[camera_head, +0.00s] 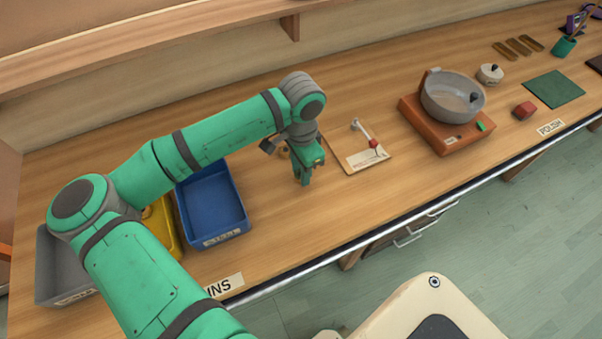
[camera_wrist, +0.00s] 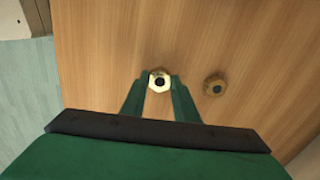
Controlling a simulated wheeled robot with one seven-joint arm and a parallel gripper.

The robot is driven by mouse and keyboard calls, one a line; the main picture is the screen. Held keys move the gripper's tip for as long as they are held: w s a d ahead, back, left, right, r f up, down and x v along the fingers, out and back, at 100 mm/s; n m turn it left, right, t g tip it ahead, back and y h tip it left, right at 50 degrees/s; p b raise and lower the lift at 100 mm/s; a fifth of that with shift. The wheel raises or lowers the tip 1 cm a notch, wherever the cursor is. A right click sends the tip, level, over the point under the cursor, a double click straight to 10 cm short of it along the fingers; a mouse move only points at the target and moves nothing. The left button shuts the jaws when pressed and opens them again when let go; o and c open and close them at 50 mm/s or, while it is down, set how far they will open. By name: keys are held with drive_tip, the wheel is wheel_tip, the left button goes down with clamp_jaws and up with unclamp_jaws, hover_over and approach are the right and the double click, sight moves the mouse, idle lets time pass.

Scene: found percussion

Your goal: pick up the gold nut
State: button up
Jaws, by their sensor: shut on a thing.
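The gold nut (camera_wrist: 159,75), a bright hexagonal ring with a dark hole, sits between the two fingertips of my gripper (camera_wrist: 160,86) in the wrist view. The green fingers are shut on it, one on each side. A second, duller brownish nut (camera_wrist: 215,85) lies on the wood to the right, apart from the fingers. In the head view my gripper (camera_head: 304,180) points down at the bench between the blue bin and the white card; the held nut cannot be made out there.
A blue bin (camera_head: 212,240) stands left of my gripper, with yellow and grey bins beyond it. To the right are a card with a small red-tipped tool (camera_head: 373,143) and a grey bowl (camera_head: 440,108) on an orange base (camera_head: 415,110). The bench's front edge is bare near my gripper.

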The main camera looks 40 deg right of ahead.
drive_tip(key=s+a+r, duration=0.9)
drive_tip(key=s+r, duration=0.1)
drive_tip(key=r, duration=0.1)
drive_tip(key=shift+s+a, duration=0.15)
drive_tip(key=shift+s, duration=0.15)
drive_tip(key=shift+w, duration=0.15)
